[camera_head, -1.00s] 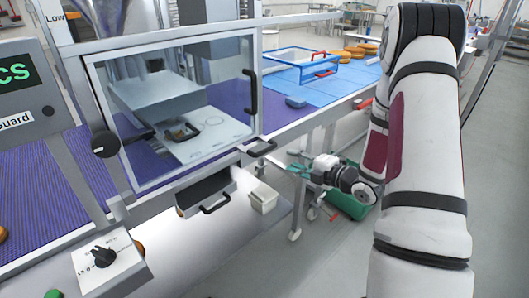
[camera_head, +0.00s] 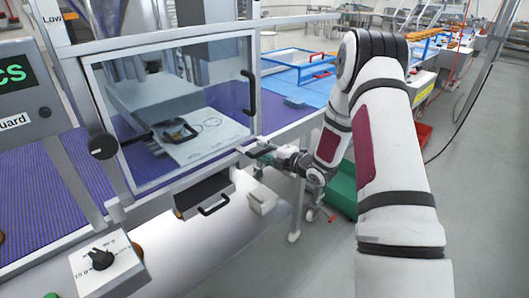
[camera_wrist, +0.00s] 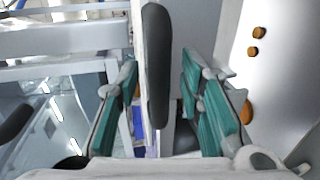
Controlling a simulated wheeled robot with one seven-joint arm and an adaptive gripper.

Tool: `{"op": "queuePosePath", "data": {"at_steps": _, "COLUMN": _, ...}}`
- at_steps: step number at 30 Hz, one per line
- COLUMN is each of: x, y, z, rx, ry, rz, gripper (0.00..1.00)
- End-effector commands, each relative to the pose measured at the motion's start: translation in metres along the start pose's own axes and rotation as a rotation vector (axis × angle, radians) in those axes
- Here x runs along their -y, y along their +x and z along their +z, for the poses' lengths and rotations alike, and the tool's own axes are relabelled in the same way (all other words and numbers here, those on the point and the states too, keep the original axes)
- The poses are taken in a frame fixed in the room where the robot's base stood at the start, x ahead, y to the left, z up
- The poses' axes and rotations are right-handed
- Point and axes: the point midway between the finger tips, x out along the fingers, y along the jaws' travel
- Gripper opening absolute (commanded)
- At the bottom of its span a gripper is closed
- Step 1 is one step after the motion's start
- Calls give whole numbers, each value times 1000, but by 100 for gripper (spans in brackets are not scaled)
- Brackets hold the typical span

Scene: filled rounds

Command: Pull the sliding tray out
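A white sliding tray (camera_head: 205,145) lies inside the machine behind its clear door, with a dark object on it. A dark bar handle at the machine's front edge shows large in the wrist view (camera_wrist: 157,65). My gripper (camera_head: 264,153) is at this front edge, right of the door's lower corner, and hides most of the handle in the head view. In the wrist view my gripper (camera_wrist: 159,65) has its green fingers apart, one on each side of the handle, with gaps showing. I cannot tell how the handle joins the tray.
A clear door (camera_head: 170,115) with a dark upright handle (camera_head: 249,92) closes the machine. Below are a grey drawer (camera_head: 203,192) with its own handle and a small white bin (camera_head: 262,199). A green crate (camera_head: 342,188) stands right, partly behind my arm.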

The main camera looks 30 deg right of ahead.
Motion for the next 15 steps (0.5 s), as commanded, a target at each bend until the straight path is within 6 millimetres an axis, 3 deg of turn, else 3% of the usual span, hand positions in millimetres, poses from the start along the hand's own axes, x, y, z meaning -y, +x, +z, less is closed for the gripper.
{"op": "queuePosePath", "data": {"at_steps": 7, "x": 0, "y": 1, "z": 0, "rx": 0, "ry": 0, "rz": 0, "gripper": 34}}
{"op": "queuePosePath", "data": {"at_steps": 12, "x": 0, "y": 0, "z": 0, "rx": 0, "ry": 0, "rz": 0, "gripper": 0}}
{"op": "queuePosePath", "data": {"at_steps": 15, "x": 0, "y": 0, "z": 0, "rx": -1, "ry": 0, "rz": 0, "gripper": 0}}
